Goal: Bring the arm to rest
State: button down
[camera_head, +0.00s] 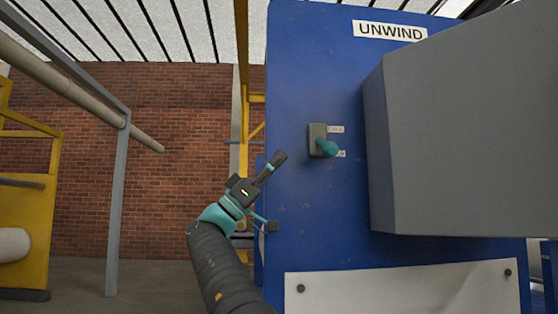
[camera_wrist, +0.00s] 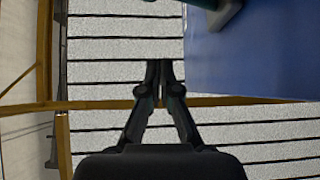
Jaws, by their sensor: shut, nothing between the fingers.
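My gripper (camera_head: 280,157) is raised in front of the left edge of the blue machine panel (camera_head: 300,60), pointing up and to the right. It is shut and empty. In the wrist view my gripper (camera_wrist: 159,64) shows its two fingers meeting at the tips, with the ribbed ceiling and a yellow beam behind them. My dark arm with teal bands comes up from the bottom of the head view. A grey switch box with a teal lever (camera_head: 327,148) is on the panel, to the right of the fingertips and apart from them.
A large grey box (camera_head: 455,140) juts out from the panel at the right, under an "UNWIND" sign (camera_head: 390,31). A white sheet (camera_head: 400,289) is fixed low on the panel. A grey post (camera_head: 117,200) and yellow frame (camera_head: 35,220) stand at left. Open floor lies between.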

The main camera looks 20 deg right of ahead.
dwell(0.3)
jog(key=d+f+n+t+y+p, duration=0.2)
jog(key=d+f+n+t+y, duration=0.3)
jog(key=d+n+t, duration=0.5)
jog(key=s+d+f+n+t+y+p, duration=0.1)
jog(key=s+d+f+n+y, duration=0.1)
jog(key=s+f+n+y, duration=0.3)
jog(key=s+d+f+n+t+y+p, duration=0.1)
jog(key=f+y, duration=0.2)
jog(key=f, duration=0.5)
jog(key=s+a+f+n+y+p, duration=0.1)
jog(key=s+a+f+y, duration=0.3)
jog(key=s+f, duration=0.4)
jog(key=s+a+f+n+g+y+p, duration=0.1)
jog(key=s+a+f+y, duration=0.4)
jog(key=f, duration=0.8)
jog(key=s+a+f+n+g+y+p, duration=0.1)
jog(key=s+a+f+y, duration=0.4)
jog(key=s+f, duration=0.6)
jog(key=shift+s+a+n+p, duration=0.3)
jog(key=shift+s, duration=0.2)
jog(key=shift+f, duration=0.1)
